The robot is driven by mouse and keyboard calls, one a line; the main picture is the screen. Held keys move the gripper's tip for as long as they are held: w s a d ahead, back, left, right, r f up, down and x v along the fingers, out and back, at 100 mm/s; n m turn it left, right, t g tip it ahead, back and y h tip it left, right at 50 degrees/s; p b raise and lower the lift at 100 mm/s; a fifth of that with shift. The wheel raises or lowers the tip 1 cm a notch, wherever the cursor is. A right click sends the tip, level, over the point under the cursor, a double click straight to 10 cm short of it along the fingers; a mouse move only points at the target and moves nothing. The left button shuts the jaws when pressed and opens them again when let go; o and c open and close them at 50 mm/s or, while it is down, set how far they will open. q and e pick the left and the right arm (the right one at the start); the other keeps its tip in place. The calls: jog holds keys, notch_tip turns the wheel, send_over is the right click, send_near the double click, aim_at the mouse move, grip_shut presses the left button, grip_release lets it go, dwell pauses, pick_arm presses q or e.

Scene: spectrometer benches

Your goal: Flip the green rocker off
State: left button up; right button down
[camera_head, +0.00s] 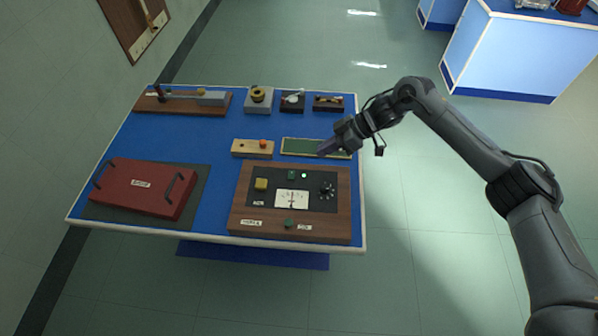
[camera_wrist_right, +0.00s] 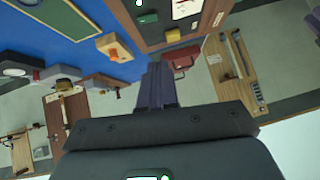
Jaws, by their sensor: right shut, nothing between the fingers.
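The green rocker (camera_head: 291,175) is a small green block at the top of the dark panel on the wooden instrument box (camera_head: 240,226). A lit green lamp (camera_head: 304,175) sits just right of it. Rocker (camera_wrist_right: 147,18) and box also show at the top of the right wrist view. Which way the rocker tilts is too small to tell. My right gripper (camera_head: 324,149) is shut and empty, above the green board behind the box, up and to the right of the rocker and apart from it. It also shows in the right wrist view (camera_wrist_right: 158,72). My left gripper is not in view.
The box also carries a yellow block (camera_head: 261,184), a meter (camera_head: 291,199), a black knob (camera_head: 327,190) and a green button (camera_head: 289,223). A red case (camera_head: 143,189) lies left. A wooden block (camera_head: 240,147) and the green board (camera_head: 296,146) lie behind the box.

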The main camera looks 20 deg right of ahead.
send_over(290, 179)
jog(key=d, duration=0.3)
jog(key=f, duration=0.4)
jog(key=f+b, duration=0.1)
jog(key=f, duration=0.2)
jog(key=shift+s+a, duration=0.1)
jog(key=shift+s, duration=0.2)
jog(key=f, duration=0.3)
jog(key=shift+s, duration=0.2)
jog(key=shift+f, duration=0.5)
jog(key=shift+s, duration=0.1)
jog(key=shift+s+a+f+p, duration=0.1)
jog(key=shift+s+f+p, duration=0.1)
jog(key=shift+f+p, duration=0.2)
jog(key=shift+f, duration=0.1)
jog(key=shift+b, duration=0.3)
